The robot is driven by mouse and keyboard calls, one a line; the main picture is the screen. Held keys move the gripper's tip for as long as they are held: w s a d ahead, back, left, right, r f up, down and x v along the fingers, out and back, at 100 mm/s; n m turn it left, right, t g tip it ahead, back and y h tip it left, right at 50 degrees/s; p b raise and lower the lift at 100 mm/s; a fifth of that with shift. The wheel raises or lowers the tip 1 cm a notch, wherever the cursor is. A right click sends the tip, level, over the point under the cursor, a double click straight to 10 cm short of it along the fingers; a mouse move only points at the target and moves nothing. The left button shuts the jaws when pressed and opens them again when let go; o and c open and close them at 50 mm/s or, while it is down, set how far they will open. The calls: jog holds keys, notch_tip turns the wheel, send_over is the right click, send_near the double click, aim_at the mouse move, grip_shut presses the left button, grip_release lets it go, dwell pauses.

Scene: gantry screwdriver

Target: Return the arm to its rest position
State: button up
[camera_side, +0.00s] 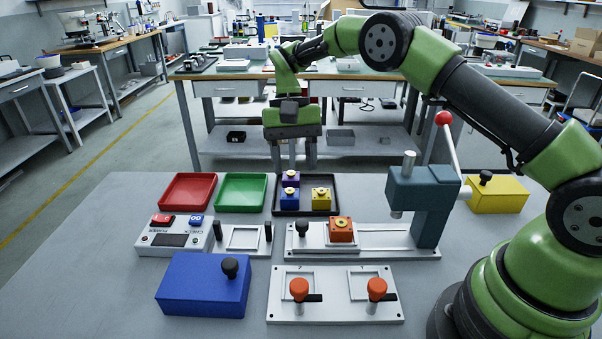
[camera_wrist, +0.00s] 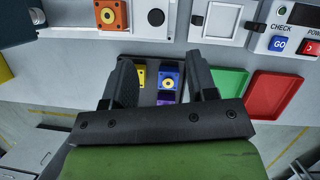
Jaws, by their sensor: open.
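My gripper (camera_side: 293,162) is open with nothing between its fingers. In the side view it hangs pointing down near the far edge of the table, behind and above the black tray (camera_side: 305,212). The tray holds a purple block (camera_side: 291,179), a blue block (camera_side: 289,198) and a yellow block (camera_side: 321,199). In the wrist view my gripper (camera_wrist: 160,66) has its two dark fingers spread, with the blue block (camera_wrist: 170,80) and part of the yellow block (camera_wrist: 141,76) visible beyond them. An orange block (camera_side: 341,231) sits on the grey press fixture (camera_side: 390,240).
A teal press (camera_side: 428,200) with a red-knobbed lever stands right of the trays. Red (camera_side: 188,192) and green (camera_side: 241,192) trays look empty. A check box (camera_side: 176,236), blue box (camera_side: 205,285), yellow box (camera_side: 498,195) and clamp plate (camera_side: 335,292) occupy the table. The left side is clear.

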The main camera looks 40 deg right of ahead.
jog(key=s+r+n+t, duration=0.15)
jog(key=s+r, duration=0.25)
jog(key=r, duration=0.4)
jog(key=s+r+t, duration=0.3)
jog(key=s+r, duration=0.1)
jog(key=r, duration=0.4)
jog(key=s+r+t, duration=0.1)
jog(key=s+t, duration=0.5)
jog(key=s, duration=1)
jog(key=shift+a+n, duration=0.2)
jog(key=shift+n, duration=0.25)
